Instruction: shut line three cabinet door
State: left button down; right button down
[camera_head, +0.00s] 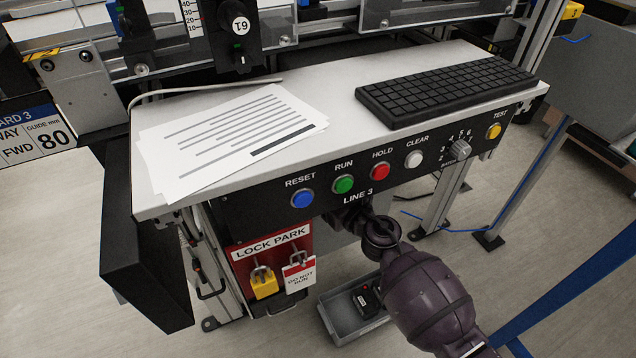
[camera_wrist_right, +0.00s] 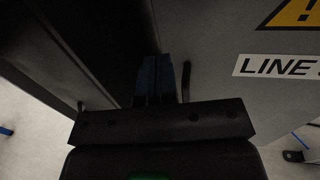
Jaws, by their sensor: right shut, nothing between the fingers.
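In the right wrist view a grey panel with a warning triangle and a label beginning "LINE" (camera_wrist_right: 278,67) fills the right side; it looks like the cabinet door (camera_wrist_right: 225,85). A dark upright bar, possibly its handle (camera_wrist_right: 186,80), is just right of my fingers. My right gripper (camera_wrist_right: 156,65) is shut and empty, its fingertips close to the panel's dark left side; I cannot tell whether they touch. In the head view my right gripper (camera_head: 352,214) reaches under the LINE 3 button panel (camera_head: 325,189), which hides the fingertips and most of the door. My left gripper is out of view.
The white desk (camera_head: 340,110) above holds papers (camera_head: 225,140) and a keyboard (camera_head: 445,90). A red lock board (camera_head: 240,275) with padlocks hangs left of my arm. A grey tray (camera_head: 335,325) is on the floor below. A black box-like part (camera_head: 145,270) juts out at left.

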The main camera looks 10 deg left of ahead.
pick_arm(q)
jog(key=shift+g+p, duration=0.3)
jog(key=shift+p, duration=0.45)
pick_arm(e)
jog(key=s+a+v, duration=0.1)
jog(key=v, duration=0.8)
jog(key=shift+s+f, duration=0.15)
jog(key=shift+s, duration=0.2)
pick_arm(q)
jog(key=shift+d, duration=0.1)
pick_arm(e)
jog(key=shift+d, duration=0.1)
